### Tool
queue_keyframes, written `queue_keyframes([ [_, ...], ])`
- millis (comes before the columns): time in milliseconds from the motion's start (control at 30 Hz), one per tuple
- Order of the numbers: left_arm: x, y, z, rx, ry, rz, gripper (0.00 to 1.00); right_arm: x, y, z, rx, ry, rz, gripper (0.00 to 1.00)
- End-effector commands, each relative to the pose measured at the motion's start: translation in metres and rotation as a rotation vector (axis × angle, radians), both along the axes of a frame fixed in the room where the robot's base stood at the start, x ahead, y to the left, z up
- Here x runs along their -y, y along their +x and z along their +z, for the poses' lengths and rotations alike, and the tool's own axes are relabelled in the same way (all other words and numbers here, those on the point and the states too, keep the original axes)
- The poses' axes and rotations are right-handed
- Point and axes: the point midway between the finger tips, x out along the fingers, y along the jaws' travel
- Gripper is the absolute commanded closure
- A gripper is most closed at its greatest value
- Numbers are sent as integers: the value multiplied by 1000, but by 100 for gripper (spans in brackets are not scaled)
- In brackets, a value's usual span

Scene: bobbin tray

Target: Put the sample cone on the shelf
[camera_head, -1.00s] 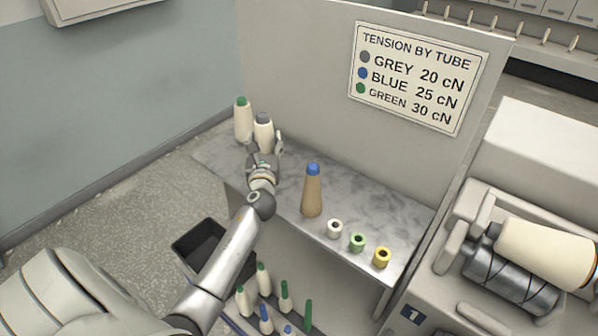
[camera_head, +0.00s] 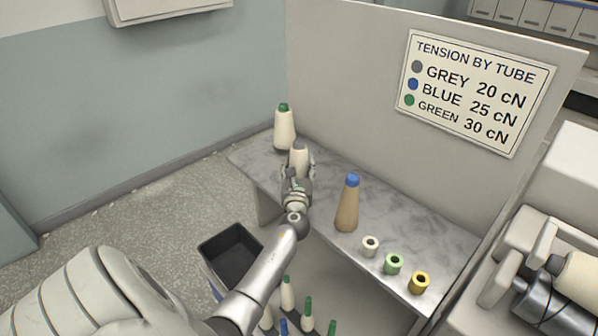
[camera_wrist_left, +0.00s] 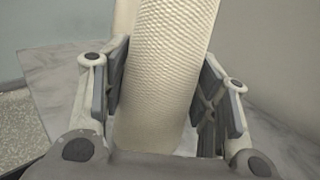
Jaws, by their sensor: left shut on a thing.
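My left gripper (camera_head: 298,170) is shut on a cream cone with a grey tip (camera_head: 299,154), over the left part of the grey marbled shelf (camera_head: 328,180). The cone's ribbed yarn surface fills the middle of the left wrist view (camera_wrist_left: 168,70), with a finger on each side. The cone stands roughly upright; its base is hidden, so I cannot tell whether it touches the shelf. A cream cone with a green tip (camera_head: 284,130) stands behind it. A brown cone with a blue tip (camera_head: 347,206) stands to the right. My right gripper is not in view.
White (camera_head: 370,246), green (camera_head: 393,264) and yellow (camera_head: 419,283) small spools line the shelf's right part. A tall panel with a tension sign (camera_head: 465,92) rises behind. A black bin (camera_head: 231,256) and several cones on pegs (camera_head: 287,293) sit below the shelf. A machine is at right.

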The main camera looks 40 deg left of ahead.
Motion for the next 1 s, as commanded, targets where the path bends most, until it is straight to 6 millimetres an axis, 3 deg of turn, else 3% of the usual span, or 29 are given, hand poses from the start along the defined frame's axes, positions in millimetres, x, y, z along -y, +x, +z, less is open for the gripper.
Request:
queue_keyframes([
  [333, 0, 0, -3, 1, 1, -1, 71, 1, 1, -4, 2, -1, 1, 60],
  [367, 0, 0, -2, 1, 1, 0, 42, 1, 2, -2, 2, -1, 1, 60],
  [500, 0, 0, -2, 0, 0, 0, 24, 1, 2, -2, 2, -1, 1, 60],
  [1000, 5, -6, 0, -1, 0, -2, 24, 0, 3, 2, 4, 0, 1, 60],
])
